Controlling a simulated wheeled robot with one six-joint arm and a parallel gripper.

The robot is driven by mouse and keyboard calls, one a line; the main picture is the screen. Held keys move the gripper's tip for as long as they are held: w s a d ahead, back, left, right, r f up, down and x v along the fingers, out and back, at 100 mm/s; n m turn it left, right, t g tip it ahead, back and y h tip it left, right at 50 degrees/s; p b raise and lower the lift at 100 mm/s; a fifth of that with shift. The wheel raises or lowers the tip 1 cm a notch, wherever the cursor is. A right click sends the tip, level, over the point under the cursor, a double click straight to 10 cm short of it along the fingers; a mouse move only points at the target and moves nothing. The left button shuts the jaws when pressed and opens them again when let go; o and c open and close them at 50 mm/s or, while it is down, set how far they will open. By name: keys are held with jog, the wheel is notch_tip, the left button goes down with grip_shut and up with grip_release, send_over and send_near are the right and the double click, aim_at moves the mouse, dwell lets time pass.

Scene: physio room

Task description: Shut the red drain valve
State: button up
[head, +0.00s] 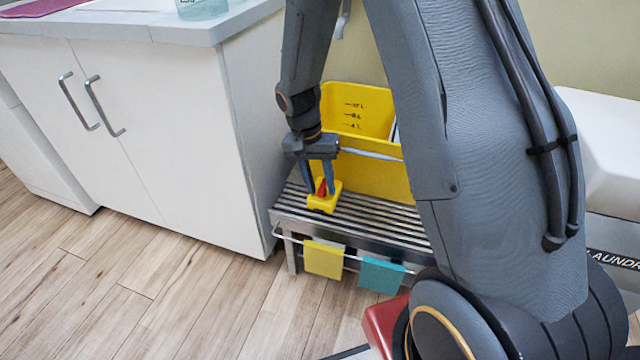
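The red drain valve (321,188) is a small red handle on a yellow block-like fitting (324,203), low at the front of a yellow tub (372,176) with volume marks. My gripper (320,188) points down over the valve from above. Its two fingers are apart, one on each side of the red handle. I see no clear contact between the fingers and the handle. The fingers partly hide the handle, and its exact angle is hard to tell.
The tub stands on a slatted metal bench (385,225) with a yellow cloth (323,259) and a teal cloth (382,275) on its front rail. A white cabinet (180,130) stands close on the left. Wooden floor (150,290) is clear in front.

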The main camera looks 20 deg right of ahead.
grip_shut()
jog(key=shift+r, duration=0.1)
jog(key=n+p, duration=0.2)
jog(key=p, duration=0.1)
jog(key=shift+s+r+n, duration=0.1)
jog(key=shift+s+n, duration=0.05)
jog(key=shift+n, duration=0.25)
jog(key=n+t+p, duration=0.1)
jog(key=n+p, duration=0.1)
jog(key=n, duration=0.1)
jog(key=shift+d, duration=0.1)
jog(key=n+t+p, duration=0.1)
jog(key=n, duration=0.5)
jog(key=shift+s+d+p, duration=0.1)
jog(key=shift+d+p, duration=0.05)
jog(key=shift+p, duration=0.25)
jog(key=n, duration=0.3)
jog(key=n+t, duration=0.1)
jog(key=n, duration=0.1)
jog(key=shift+d+n+y, duration=0.15)
jog(key=shift+n+y, duration=0.15)
jog(key=shift+n, duration=0.1)
